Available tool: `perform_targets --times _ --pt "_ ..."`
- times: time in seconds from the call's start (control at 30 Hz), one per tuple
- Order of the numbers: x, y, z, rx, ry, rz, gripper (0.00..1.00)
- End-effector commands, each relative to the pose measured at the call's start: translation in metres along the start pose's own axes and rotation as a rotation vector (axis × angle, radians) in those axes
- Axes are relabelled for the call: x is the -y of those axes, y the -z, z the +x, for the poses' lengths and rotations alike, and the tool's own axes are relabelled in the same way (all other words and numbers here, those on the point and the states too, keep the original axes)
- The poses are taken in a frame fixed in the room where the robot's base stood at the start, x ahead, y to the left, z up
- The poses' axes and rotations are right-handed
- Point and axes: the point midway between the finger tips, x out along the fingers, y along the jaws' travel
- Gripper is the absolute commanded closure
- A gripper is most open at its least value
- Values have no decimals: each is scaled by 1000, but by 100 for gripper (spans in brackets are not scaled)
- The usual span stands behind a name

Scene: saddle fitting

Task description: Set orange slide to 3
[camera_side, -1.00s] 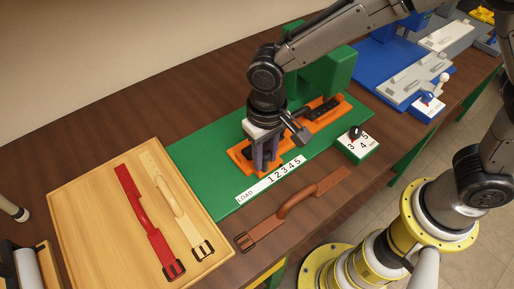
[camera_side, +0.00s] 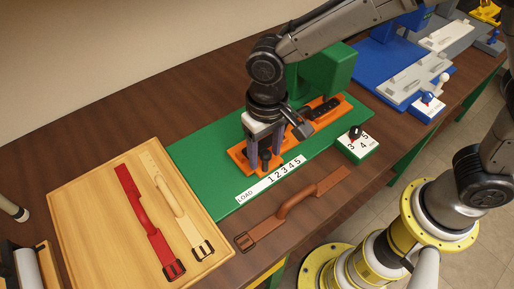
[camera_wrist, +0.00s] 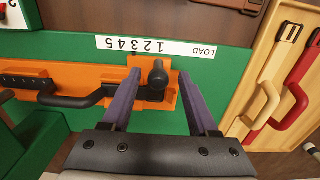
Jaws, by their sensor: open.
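The orange slide (camera_side: 238,157) lies on the green base (camera_side: 210,160), its long side beside the white scale strip (camera_side: 270,181) marked LOAD and 1 to 5. In the wrist view the slide (camera_wrist: 90,72) carries a black curved strap piece (camera_wrist: 75,98) and an upright dark knob (camera_wrist: 158,72) near its right end. My gripper (camera_wrist: 160,82) is open, with one finger on each side of the knob. In the side view my gripper (camera_side: 264,160) stands over the slide's near left part and hides some of it. The slide's exact number is hard to tell.
A green block (camera_side: 325,75) rises behind the slide. A dial box (camera_side: 358,146) stands at right. A brown strap (camera_side: 290,210) lies in front. A wooden tray (camera_side: 85,215) with red and cream straps lies at left. A blue station (camera_side: 385,75) is farther back.

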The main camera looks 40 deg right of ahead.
Motion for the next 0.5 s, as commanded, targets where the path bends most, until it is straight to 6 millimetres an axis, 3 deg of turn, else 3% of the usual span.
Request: perform_targets --times 0.5 --pt "0 1 -38 -3 2 0 40"
